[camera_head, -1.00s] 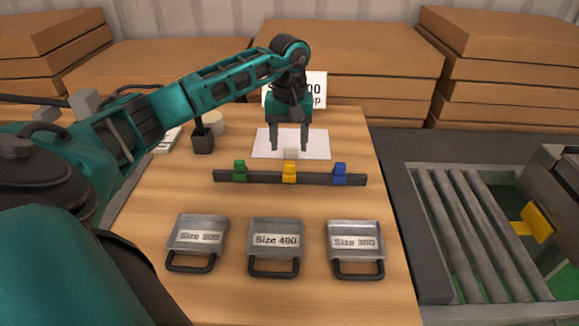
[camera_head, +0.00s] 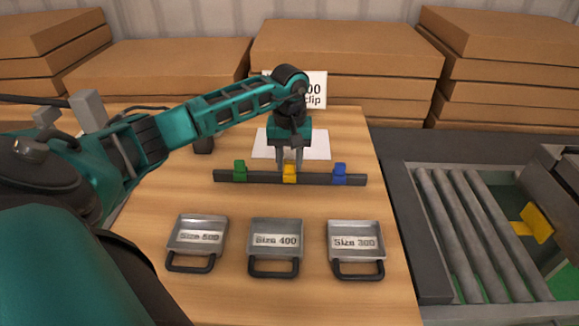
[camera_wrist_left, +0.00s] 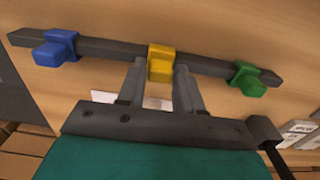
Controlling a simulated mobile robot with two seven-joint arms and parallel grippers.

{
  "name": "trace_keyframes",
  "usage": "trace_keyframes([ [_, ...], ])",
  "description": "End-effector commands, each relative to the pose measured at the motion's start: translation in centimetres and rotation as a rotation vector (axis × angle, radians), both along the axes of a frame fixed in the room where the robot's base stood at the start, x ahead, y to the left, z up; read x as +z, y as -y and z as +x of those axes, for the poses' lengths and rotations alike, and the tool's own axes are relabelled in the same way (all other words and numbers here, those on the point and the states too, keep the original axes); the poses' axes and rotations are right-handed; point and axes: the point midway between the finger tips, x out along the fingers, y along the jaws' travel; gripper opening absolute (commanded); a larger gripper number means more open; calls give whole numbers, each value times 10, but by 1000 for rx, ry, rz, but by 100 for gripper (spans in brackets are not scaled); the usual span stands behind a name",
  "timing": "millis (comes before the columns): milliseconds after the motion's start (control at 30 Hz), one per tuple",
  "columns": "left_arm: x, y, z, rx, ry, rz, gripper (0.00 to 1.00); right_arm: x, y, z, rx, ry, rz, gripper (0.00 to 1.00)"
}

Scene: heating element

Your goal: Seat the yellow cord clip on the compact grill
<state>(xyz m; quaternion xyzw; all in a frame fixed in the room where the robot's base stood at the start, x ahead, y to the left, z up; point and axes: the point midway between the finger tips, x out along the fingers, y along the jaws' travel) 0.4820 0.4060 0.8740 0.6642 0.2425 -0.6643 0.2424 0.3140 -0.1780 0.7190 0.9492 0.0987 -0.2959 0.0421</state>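The yellow cord clip (camera_head: 289,173) sits on a dark bar (camera_head: 258,178), between a green clip (camera_head: 240,170) and a blue clip (camera_head: 339,174). My left gripper (camera_head: 289,163) is at the yellow clip, fingers pointing down. The left wrist view shows the yellow clip (camera_wrist_left: 161,62) between its narrowed fingertips (camera_wrist_left: 160,70), which appear to touch its sides. Three grey trays with dark handles lie in front, labelled Size 500 (camera_head: 198,222), Size 400 (camera_head: 275,226) and Size 300 (camera_head: 354,227). No readable label says compact. My right gripper is out of view.
A white sheet (camera_head: 320,147) lies behind the bar. A sign (camera_head: 316,89) ending in "clip" is partly hidden by my arm. Cardboard boxes (camera_head: 345,47) stand behind the table. A roller conveyor (camera_head: 460,235) is at right. The wood between bar and trays is clear.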

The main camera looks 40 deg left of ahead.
Motion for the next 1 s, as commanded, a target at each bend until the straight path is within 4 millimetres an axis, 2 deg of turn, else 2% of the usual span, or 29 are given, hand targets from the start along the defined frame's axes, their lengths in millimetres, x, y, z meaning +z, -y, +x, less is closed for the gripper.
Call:
trace_keyframes([
  [33,0,0,0,0,0,0,30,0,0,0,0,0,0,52],
  [333,0,0,0,0,0,0,1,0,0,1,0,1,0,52],
  [733,6,0,0,0,1,0,0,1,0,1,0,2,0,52],
  [867,21,-1,1,1,3,1,0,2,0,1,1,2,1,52],
  [1000,47,-1,1,0,5,2,0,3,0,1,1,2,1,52],
])
